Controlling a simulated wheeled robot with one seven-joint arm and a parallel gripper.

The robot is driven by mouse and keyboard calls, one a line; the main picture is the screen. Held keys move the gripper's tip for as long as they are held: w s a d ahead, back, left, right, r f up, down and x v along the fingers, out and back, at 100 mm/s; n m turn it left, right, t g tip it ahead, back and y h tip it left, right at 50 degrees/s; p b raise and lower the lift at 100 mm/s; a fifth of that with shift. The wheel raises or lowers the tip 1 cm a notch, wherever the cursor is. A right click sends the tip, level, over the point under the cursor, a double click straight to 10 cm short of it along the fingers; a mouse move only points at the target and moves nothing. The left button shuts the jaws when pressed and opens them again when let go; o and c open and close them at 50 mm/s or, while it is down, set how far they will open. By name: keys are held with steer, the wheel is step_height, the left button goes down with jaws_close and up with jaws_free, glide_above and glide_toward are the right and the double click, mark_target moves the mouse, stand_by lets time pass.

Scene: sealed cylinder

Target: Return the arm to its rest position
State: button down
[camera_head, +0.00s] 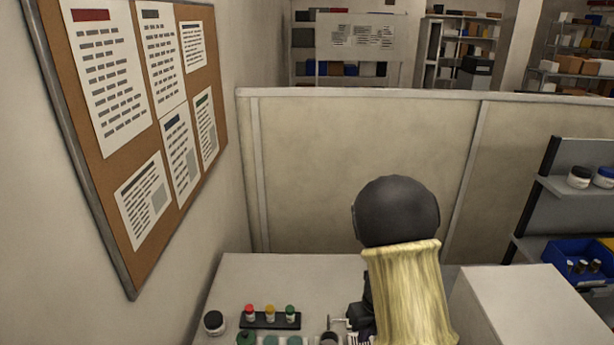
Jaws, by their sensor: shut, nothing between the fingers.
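My arm rises at the lower middle of the head view, with a dark grey rounded joint above a yellow sleeved link. My gripper (339,322) is small and partly hidden at the left side of this link, low over the white table (270,275). Its fingers look shut, with nothing seen between them. The bottom edge of the picture cuts off the area below it.
A dark rack (270,321) with red, yellow and green capped vials stands left of my gripper. A dark-lidded jar (214,323) is further left. Several green-topped containers (270,341) are at the bottom edge. A white box (530,305) and shelves with a blue bin (577,262) are right.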

steer(key=s+r+n+t+b, duration=0.1)
steer(key=s+n, duration=0.3)
steer(key=n, duration=0.7)
steer(key=s+r+n+h+b, duration=0.1)
steer(key=s+r+n+b, duration=0.1)
steer(key=n, duration=0.9)
steer(key=s+r+n+t+b, duration=0.1)
steer(key=s+r+n+b, duration=0.1)
steer(key=s+n, duration=0.4)
steer(key=r+n, duration=0.1)
steer(key=n, duration=0.4)
steer(key=shift+s+r+t, duration=0.3)
steer(key=shift+s+r, duration=0.1)
